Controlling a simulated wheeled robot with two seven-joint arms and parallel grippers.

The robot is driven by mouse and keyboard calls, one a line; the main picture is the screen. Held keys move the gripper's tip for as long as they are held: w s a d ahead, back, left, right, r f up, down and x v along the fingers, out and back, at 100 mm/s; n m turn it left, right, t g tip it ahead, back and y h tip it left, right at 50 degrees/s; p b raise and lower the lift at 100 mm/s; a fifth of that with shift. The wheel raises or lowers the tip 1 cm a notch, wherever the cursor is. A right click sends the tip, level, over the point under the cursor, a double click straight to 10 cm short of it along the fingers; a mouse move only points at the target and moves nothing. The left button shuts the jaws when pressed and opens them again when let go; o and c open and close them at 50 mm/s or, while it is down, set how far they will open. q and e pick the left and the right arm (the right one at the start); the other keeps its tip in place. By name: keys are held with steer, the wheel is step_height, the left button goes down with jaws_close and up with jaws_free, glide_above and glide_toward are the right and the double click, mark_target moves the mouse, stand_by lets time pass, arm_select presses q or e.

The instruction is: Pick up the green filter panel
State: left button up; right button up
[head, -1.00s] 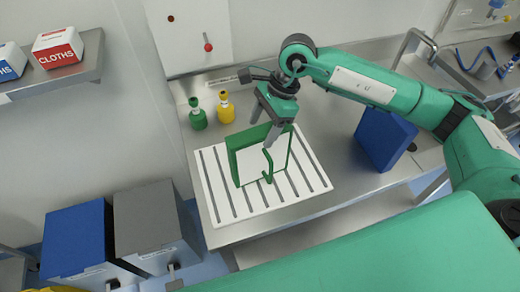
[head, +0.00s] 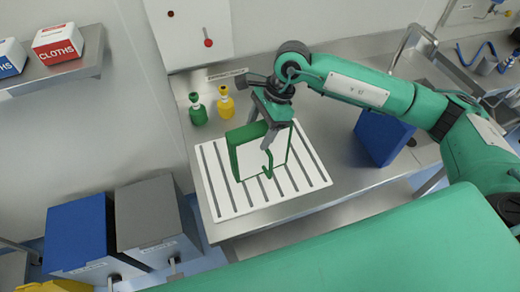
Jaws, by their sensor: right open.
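The green filter panel (head: 247,132) has a green frame, a pale face and a green handle at its front. It stands upright on the white slotted rack (head: 222,203) on the steel bench. My right gripper (head: 273,130) is open, pointing down at the panel's upper edge. One finger overlaps the panel's right part in the picture and the other is near its top. Whether the fingers touch the panel cannot be told. The gripper hides part of the panel's top. My left gripper is out of view.
A green bottle (head: 197,112) and a yellow bottle (head: 226,105) stand behind the rack. A blue panel (head: 382,137) stands on the bench to the right. Blue (head: 78,232) and grey (head: 148,218) bins are at lower left. A shelf (head: 75,65) holds cloth boxes.

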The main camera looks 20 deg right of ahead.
steer(key=shift+c, duration=0.4)
jaws_close()
